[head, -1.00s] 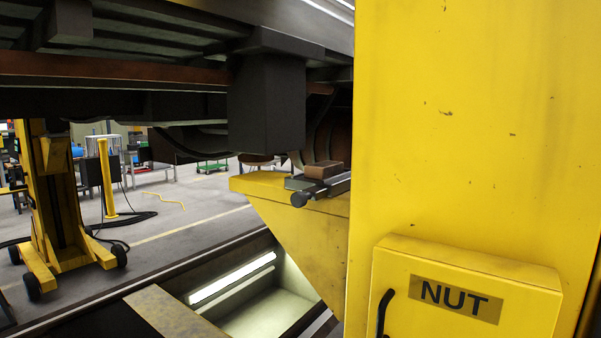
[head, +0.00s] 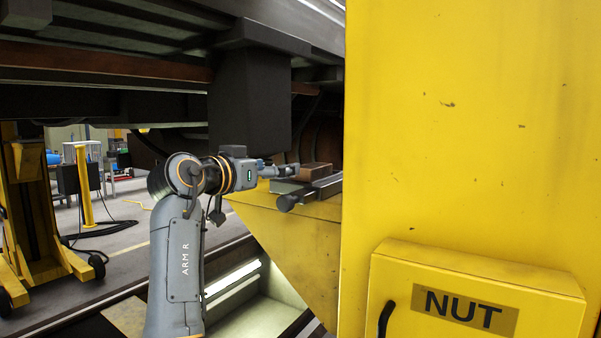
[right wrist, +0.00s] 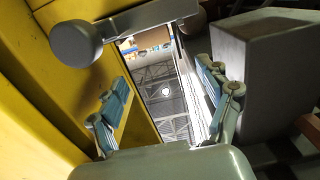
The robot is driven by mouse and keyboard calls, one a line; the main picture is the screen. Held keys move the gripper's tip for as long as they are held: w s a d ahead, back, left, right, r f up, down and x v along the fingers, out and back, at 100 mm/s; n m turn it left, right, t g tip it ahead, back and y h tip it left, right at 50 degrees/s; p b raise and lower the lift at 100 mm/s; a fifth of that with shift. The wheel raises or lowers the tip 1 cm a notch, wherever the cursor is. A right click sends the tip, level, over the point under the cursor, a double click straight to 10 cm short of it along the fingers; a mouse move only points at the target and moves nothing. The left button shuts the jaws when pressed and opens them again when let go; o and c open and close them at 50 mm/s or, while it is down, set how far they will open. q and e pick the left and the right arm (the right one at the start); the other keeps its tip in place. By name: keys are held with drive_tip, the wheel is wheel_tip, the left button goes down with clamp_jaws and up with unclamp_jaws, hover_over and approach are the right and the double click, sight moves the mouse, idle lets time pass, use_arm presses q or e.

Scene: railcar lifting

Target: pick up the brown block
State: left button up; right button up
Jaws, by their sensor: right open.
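The brown block (head: 316,171) is a small rectangular piece lying on the dark grey plate (head: 322,187) on top of the yellow bracket. My right arm comes up from below in the head view, with its gripper (head: 290,170) just left of the block, level with it. The gripper is open; its fingers seem to be at or beside the block's left end, but I cannot tell whether they touch it. My left gripper is not in view.
The yellow bracket (head: 290,235) juts from the big yellow column (head: 450,120) at the right. A dark post (head: 250,105) hangs from the railcar above the gripper; a grey block (right wrist: 265,70) fills the wrist view's right. A round knob (right wrist: 76,44) is close by.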

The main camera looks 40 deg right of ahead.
drive_tip(key=p, duration=0.3)
approach(308, 166)
drive_tip(key=x, duration=0.4)
drive_tip(key=shift+w+d+r, duration=0.2)
drive_tip(key=shift+d+r, duration=0.1)
drive_tip(key=shift+d, duration=0.3)
drive_tip(key=x, duration=0.1)
drive_tip(key=p+x, duration=0.1)
drive_tip(key=x, duration=0.1)
drive_tip(key=p+x, duration=0.1)
drive_tip(key=shift+s+d+f, duration=0.15)
drive_tip(key=shift+d+f, duration=0.05)
drive_tip(key=shift+f, duration=0.1)
drive_tip(key=shift+d+f, duration=0.1)
drive_tip(key=shift+d, duration=0.15)
drive_tip(key=shift+a, duration=0.15)
drive_tip(key=shift+a, duration=0.1)
drive_tip(key=c, duration=1.3)
